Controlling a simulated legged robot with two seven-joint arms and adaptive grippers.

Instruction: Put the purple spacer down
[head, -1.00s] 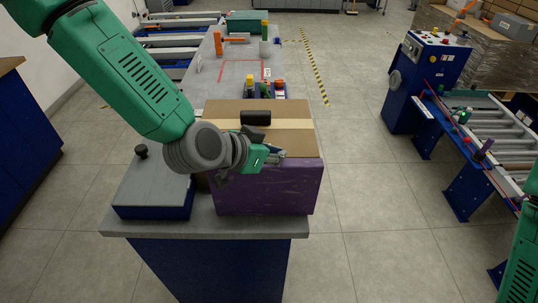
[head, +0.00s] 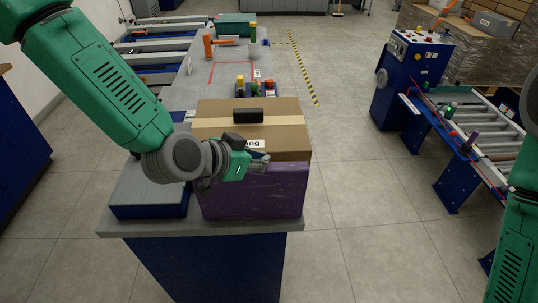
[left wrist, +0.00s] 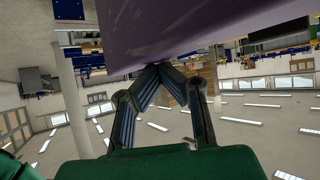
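The purple spacer (head: 255,192) is a broad slab standing upright in front of a cardboard box, over the front part of the grey worktop (head: 140,228). Its lower edge is at or just above the worktop; I cannot tell if it touches. My left gripper (head: 260,162) is at its upper edge, with the fingers drawn together on it. In the left wrist view the purple spacer (left wrist: 200,28) fills the top, and the fingertips of my left gripper (left wrist: 160,68) meet at its edge, partly hidden. My right gripper is out of view; only its green arm shows at the right.
The cardboard box (head: 285,138) has a black handle-like piece (head: 248,116) on top. A blue box with a grey lid (head: 150,190) stands left of the spacer. Small coloured parts (head: 255,88) lie behind. A roller conveyor (head: 480,130) stands at the right, with open floor between.

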